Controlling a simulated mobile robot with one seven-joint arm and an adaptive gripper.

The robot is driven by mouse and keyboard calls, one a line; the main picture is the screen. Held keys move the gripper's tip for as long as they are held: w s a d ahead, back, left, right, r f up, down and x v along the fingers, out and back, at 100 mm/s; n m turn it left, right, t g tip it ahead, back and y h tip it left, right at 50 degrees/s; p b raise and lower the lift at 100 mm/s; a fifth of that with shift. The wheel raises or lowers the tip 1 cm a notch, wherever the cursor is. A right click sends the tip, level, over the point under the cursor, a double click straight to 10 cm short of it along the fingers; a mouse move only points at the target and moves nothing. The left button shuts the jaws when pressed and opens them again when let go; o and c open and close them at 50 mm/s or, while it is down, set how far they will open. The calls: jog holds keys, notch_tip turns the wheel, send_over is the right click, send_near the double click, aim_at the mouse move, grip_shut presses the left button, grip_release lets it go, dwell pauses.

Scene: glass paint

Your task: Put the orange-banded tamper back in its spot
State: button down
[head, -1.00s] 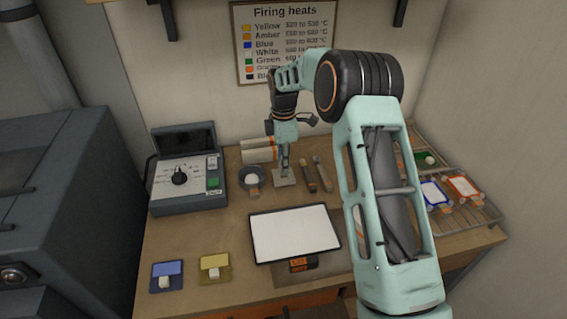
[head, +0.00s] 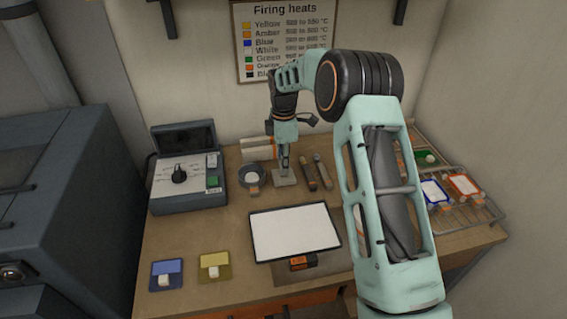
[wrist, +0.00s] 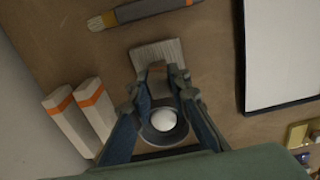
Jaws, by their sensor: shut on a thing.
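My gripper (head: 285,165) points down at the back middle of the bench, its fingertips closed in on a pale, flat, grained block (wrist: 155,52). The block also shows under the fingertips in the head view (head: 285,181).
Two dark-handled tools (head: 309,174) lie close right of the block; one shows an orange band in the wrist view (wrist: 150,10). Pale orange-banded bars (wrist: 68,122) lie behind. A white panel (head: 294,232) is in front, a control box (head: 185,185) left, a wire rack (head: 470,212) right.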

jog(key=shift+f, duration=0.25)
jog(key=c, duration=1.7)
grip_release()
jog(key=shift+c, duration=0.2)
